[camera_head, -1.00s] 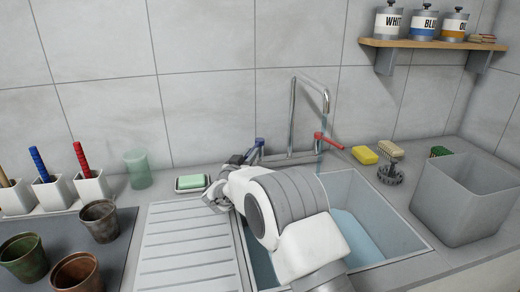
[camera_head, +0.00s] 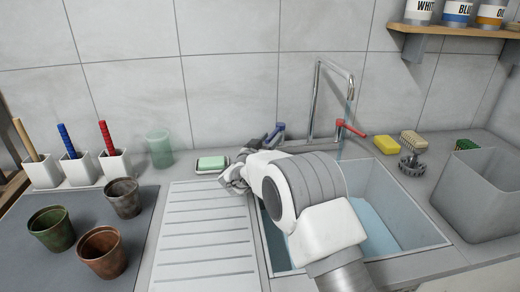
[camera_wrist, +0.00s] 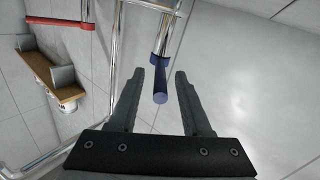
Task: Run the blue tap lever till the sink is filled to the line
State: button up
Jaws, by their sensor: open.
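The blue tap lever (camera_head: 276,131) stands left of the chrome tap (camera_head: 315,95). In the wrist view the blue lever (camera_wrist: 160,88) points between my open fingers, with a gap on each side. My gripper (camera_head: 256,145) is at the lever, partly hidden by my own wrist; it also shows in the wrist view (camera_wrist: 160,74). The sink (camera_head: 405,200) holds pale blue water (camera_head: 375,228). My arm covers its left part, and I cannot make out a fill line. A faint bluish streak hangs below the spout, perhaps running water.
A red tap lever (camera_head: 350,128) is on the right of the tap. A soap dish (camera_head: 211,165) lies near my gripper on the left. A yellow sponge (camera_head: 387,145), brushes and a grey bin (camera_head: 480,200) stand right. The ribbed drainboard (camera_head: 205,235) is clear.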

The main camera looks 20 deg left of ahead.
jog(key=s, duration=0.8)
jog(key=s+p, duration=0.1)
jog(key=s, duration=0.8)
jog(key=shift+a, duration=0.2)
jog(key=shift+w+r, duration=0.1)
